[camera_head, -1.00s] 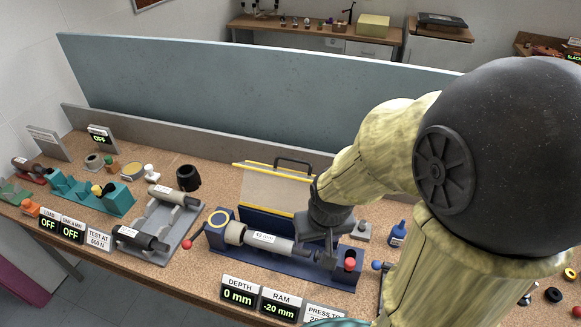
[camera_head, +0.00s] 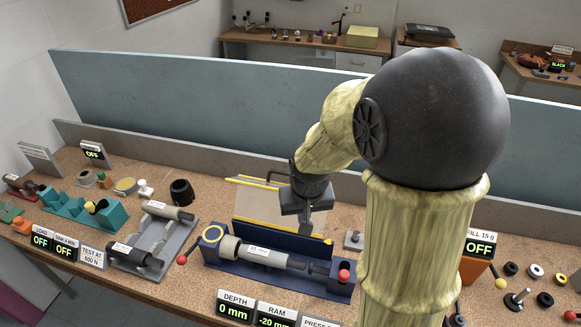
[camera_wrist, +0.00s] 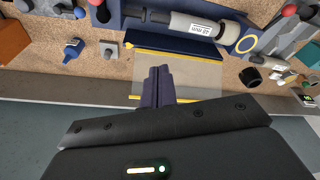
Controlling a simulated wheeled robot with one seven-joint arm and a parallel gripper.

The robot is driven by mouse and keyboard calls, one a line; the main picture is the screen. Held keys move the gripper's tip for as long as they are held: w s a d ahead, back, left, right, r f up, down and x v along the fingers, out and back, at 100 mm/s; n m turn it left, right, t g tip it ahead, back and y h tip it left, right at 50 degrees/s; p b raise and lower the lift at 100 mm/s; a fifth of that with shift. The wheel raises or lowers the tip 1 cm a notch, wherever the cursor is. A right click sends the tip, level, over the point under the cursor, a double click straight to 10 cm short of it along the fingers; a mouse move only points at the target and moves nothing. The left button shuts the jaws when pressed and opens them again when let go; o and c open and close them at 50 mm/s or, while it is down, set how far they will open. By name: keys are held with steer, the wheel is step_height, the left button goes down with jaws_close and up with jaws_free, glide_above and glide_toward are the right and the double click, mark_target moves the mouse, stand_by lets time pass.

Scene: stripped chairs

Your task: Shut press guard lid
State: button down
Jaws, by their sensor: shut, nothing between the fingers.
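The press (camera_head: 214,256) is a dark blue bench unit with a grey cylinder (camera_head: 272,258) lying along it. Its guard lid (camera_head: 333,217) is a clear panel with yellow edging and a dark handle, raised and leaning back behind the cylinder. In the wrist view the clear panel (camera_wrist: 195,88) spreads behind the blue, yellow-edged part of the press. My gripper (camera_head: 304,231) is shut and empty, pointing down in front of the panel and covering part of it. Its closed fingers (camera_wrist: 158,72) also show in the wrist view; whether they touch the lid I cannot tell.
A red-knobbed lever (camera_head: 184,259) stands left of the press and a red knob (camera_head: 344,275) at its right end. DEPTH (camera_head: 234,307) and RAM displays stand in front. A low partition runs behind.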

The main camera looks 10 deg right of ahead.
steer(key=w+r+p, duration=0.1)
steer(key=w, duration=0.3)
steer(key=w+d+r+m, duration=0.1)
steer(key=w, duration=0.4)
steer(key=w+r+m+p, duration=0.1)
steer(key=w, duration=0.3)
steer(key=shift+w+d+r+h+p, duration=0.1)
steer(key=shift+w+d+h+p, duration=0.2)
steer(key=shift+w+h, duration=0.1)
steer(key=w+d+m+p, duration=0.2)
steer(key=w+m, duration=0.1)
steer(key=w, duration=0.7)
steer(key=shift+w+d+r+h, duration=0.15)
steer(key=shift+w+r+h, duration=0.15)
steer(key=shift+h, duration=0.1)
steer(key=shift+f, duration=0.1)
steer(key=p+x, duration=0.5)
steer(key=x, duration=0.5)
steer(key=s+a+p, duration=0.2)
steer(key=s, duration=0.1)
steer(key=shift+s, duration=0.1)
steer(key=shift+b, duration=0.35)
